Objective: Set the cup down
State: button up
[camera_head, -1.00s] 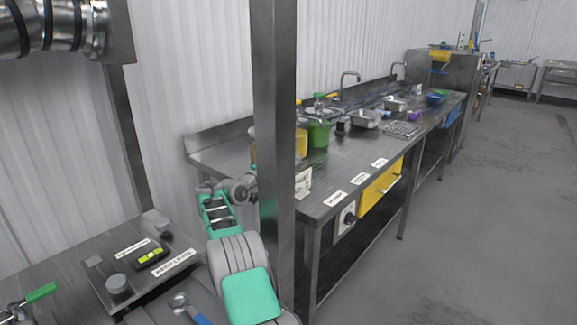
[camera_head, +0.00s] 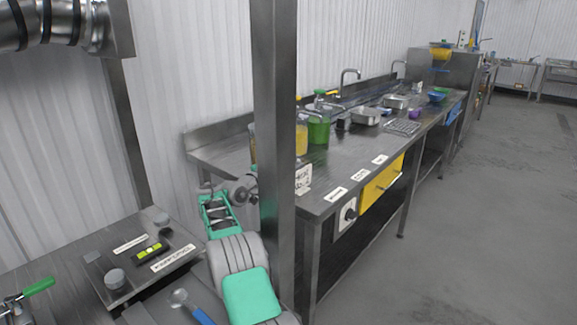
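I cannot pick out the cup for certain. My green and grey arm rises from the bottom of the head view, and its wrist end passes behind the upright steel post (camera_head: 272,130). My gripper is hidden there, so I cannot see whether it holds anything. Behind and right of the post, a green container (camera_head: 319,130) and a yellowish container (camera_head: 301,138) stand upright on the long steel counter (camera_head: 350,178). Another yellowish container (camera_head: 252,146) shows partly at the post's left edge.
The post blocks the view of the counter's near end. Metal pans (camera_head: 365,116) and a rack (camera_head: 402,127) stand farther along. The counter front has a yellow drawer (camera_head: 381,185) and a knob. A scale-like panel (camera_head: 140,262) is at lower left. The right floor is clear.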

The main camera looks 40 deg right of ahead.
jog(key=shift+o, duration=0.5)
jog(key=shift+r, duration=0.1)
jog(key=shift+r+p, duration=0.4)
jog(key=shift+p, duration=0.1)
jog(key=shift+a+r, duration=0.2)
jog(key=shift+a, duration=0.1)
jog(key=s+a, duration=0.1)
jog(key=a, duration=1)
jog(key=shift+a+b, duration=0.2)
jog(key=shift+b, duration=0.2)
jog(key=shift+f, duration=0.1)
